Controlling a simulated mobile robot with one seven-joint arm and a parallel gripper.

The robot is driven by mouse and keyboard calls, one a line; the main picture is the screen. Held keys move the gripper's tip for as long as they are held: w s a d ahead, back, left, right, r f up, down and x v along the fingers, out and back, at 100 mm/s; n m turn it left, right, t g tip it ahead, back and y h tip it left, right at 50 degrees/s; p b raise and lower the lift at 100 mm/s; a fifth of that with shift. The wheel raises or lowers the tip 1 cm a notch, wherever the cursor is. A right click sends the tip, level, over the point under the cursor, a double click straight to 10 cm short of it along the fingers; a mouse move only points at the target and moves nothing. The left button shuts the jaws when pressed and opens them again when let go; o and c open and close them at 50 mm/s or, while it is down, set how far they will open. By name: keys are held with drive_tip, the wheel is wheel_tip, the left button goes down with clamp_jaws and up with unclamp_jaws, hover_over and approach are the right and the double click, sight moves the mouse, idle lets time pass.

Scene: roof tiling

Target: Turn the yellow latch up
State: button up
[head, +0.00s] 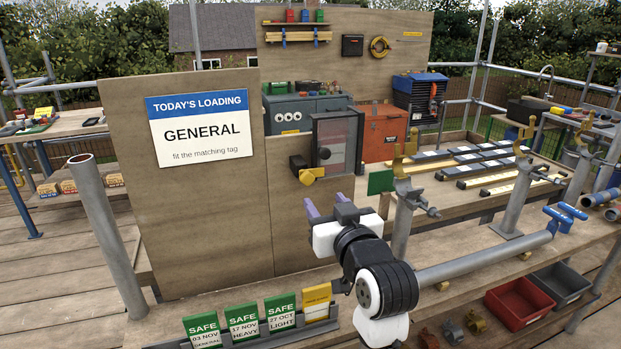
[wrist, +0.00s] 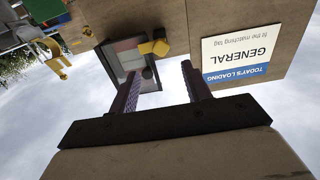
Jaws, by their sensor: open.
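The yellow latch (head: 311,175) sits at the lower left edge of a grey-framed, see-through panel (head: 338,140) on the plywood board. In the upside-down wrist view the yellow latch (wrist: 158,47) lies beyond the fingers, near the panel. My gripper (head: 327,203) is open and empty, with purple fingers pointing toward the board. It is below and a little right of the latch in the head view, apart from it. Its spread fingers also show in the wrist view (wrist: 162,84).
A sign reading "GENERAL" (head: 203,128) is on the board at left. A green plate (head: 381,182) and a yellow clamp on a post (head: 402,200) stand close right of my gripper. Several green tags (head: 244,321) stand in a rack in front.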

sight(308, 180)
drive_tip(key=p+x, duration=0.2)
drive_tip(key=x, duration=0.8)
drive_tip(key=c, duration=1)
